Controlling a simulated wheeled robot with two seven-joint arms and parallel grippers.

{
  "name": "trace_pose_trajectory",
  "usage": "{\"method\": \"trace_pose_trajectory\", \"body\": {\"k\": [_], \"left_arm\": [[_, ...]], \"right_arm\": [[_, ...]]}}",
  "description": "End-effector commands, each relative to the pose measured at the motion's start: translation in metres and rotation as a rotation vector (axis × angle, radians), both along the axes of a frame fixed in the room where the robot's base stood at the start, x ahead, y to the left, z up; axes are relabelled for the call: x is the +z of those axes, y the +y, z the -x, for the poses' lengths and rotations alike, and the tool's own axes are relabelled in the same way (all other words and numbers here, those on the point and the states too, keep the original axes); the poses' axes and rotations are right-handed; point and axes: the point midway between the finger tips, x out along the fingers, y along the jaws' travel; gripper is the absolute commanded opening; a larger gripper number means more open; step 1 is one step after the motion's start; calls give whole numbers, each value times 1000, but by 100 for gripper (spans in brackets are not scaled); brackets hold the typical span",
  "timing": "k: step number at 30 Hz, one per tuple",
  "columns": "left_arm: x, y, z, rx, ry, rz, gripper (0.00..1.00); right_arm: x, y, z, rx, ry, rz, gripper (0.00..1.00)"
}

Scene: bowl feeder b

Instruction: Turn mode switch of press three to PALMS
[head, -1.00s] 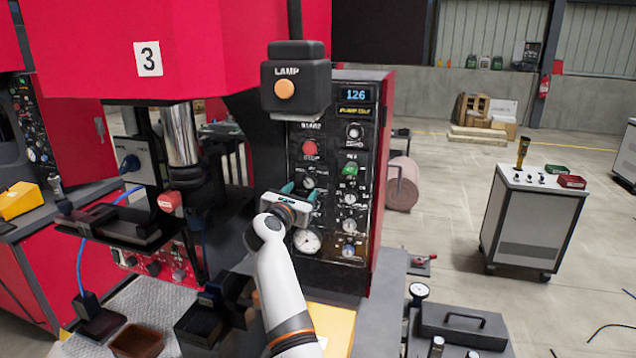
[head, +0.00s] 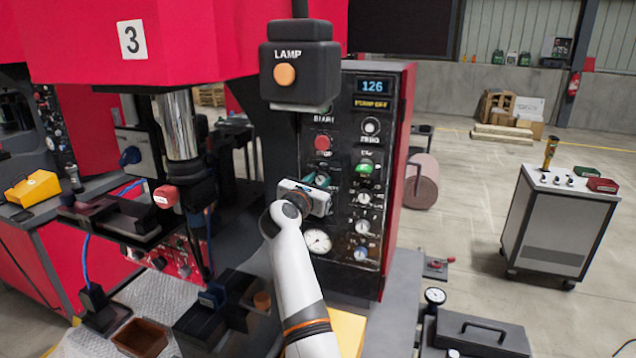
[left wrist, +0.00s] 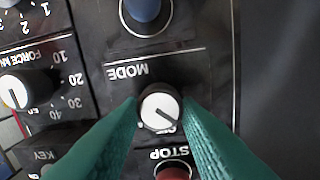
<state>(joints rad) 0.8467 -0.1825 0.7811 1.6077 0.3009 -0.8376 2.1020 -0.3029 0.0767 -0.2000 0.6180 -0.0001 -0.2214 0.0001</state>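Press three, red with a "3" plate (head: 131,39), has a black control panel (head: 350,275) at its right side. In the left wrist view, which shows the panel upside down, the mode switch (left wrist: 160,108) is a round white-faced knob with a dark pointer line, beside the label MODE. My left gripper (left wrist: 162,104) has its teal fingers apart, one on each side of this knob. Contact with the knob cannot be made out. In the head view my left gripper (head: 318,184) is at the panel and covers the mode switch. PALMS lettering is not readable. My right gripper is not in view.
The red STOP button (head: 323,143) sits right by the mode switch. A blue knob (left wrist: 146,10) and the force dial (left wrist: 22,90) are also close to the fingers. A lamp box (head: 300,75) hangs above. A gauge (head: 317,241) is below the gripper.

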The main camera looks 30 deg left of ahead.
Motion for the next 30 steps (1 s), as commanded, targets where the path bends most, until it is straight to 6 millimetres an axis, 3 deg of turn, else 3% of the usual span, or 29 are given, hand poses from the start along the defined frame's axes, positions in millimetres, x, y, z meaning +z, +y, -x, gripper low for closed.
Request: {"method": "trace_pose_trajectory", "body": {"k": [13,30], "left_arm": [[1,0,-1,0,26,-104,7],[2,-1,-1,1,145,-600,7]], "right_arm": [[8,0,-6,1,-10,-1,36],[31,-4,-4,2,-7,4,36]]}}
